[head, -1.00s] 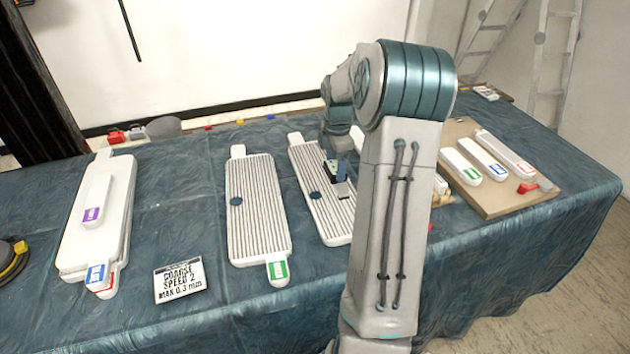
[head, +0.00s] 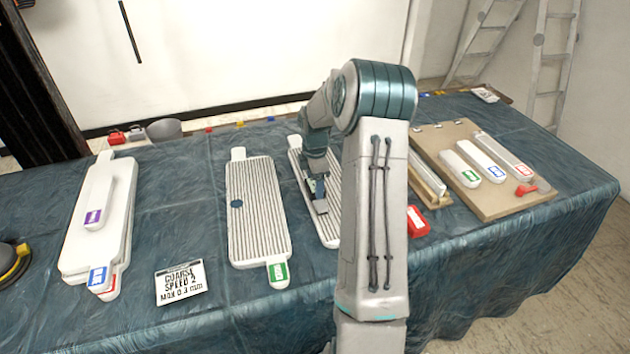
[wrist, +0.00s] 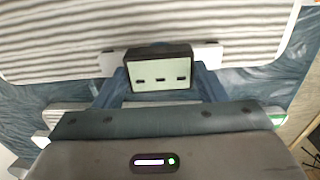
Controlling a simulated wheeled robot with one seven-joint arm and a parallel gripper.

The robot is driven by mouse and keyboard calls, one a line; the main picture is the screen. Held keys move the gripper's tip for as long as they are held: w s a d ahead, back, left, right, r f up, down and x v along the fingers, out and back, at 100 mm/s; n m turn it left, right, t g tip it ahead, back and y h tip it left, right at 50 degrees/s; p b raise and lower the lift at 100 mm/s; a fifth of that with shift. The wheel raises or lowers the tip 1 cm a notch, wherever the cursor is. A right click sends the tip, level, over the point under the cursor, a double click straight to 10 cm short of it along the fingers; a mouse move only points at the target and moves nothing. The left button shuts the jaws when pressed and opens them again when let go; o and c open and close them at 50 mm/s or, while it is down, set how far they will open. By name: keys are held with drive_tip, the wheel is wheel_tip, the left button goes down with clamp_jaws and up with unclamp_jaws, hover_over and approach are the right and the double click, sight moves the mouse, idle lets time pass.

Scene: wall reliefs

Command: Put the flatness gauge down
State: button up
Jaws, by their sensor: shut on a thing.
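The flatness gauge is a dark box with a pale display showing three dashes, with a light bar across it. In the wrist view the gauge (wrist: 160,78) sits between the fingers of my gripper (wrist: 158,90), which is shut on it. In the head view the gauge (head: 320,206) shows small below my gripper (head: 318,188), over the right ribbed panel (head: 327,232). I cannot tell whether it touches the panel. My arm hides part of that panel.
Another ribbed panel (head: 256,205) with a green tag lies to the left, and stacked white panels (head: 75,245) farther left. Right are a red block (head: 418,222), a wooden holder (head: 432,200) and a board (head: 500,206) with several tagged pieces.

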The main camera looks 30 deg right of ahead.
drive_tip(key=shift+f, duration=0.2)
drive_tip(key=o, duration=1.2)
wheel_tip(320, 180, up, 12)
drive_tip(key=s+a+r+m, duration=0.3)
drive_tip(key=s+a+r, duration=0.15)
drive_tip(key=a, duration=0.25)
drive_tip(key=s+a+m+t, duration=0.1)
drive_tip(key=s+a+m, duration=0.3)
drive_tip(key=s, duration=0.3)
drive_tip(key=s+a+m+t, duration=0.1)
drive_tip(key=s+a+m, duration=0.3)
drive_tip(key=s, duration=0.4)
drive_tip(key=s+a+m+t, duration=0.1)
drive_tip(key=s+a+m, duration=0.3)
drive_tip(key=s+a, duration=0.2)
drive_tip(key=shift+s+a+r+m, duration=0.15)
drive_tip(key=shift+s, duration=0.35)
drive_tip(key=shift+s+a+r+m, duration=0.15)
drive_tip(key=shift+s, duration=0.3)
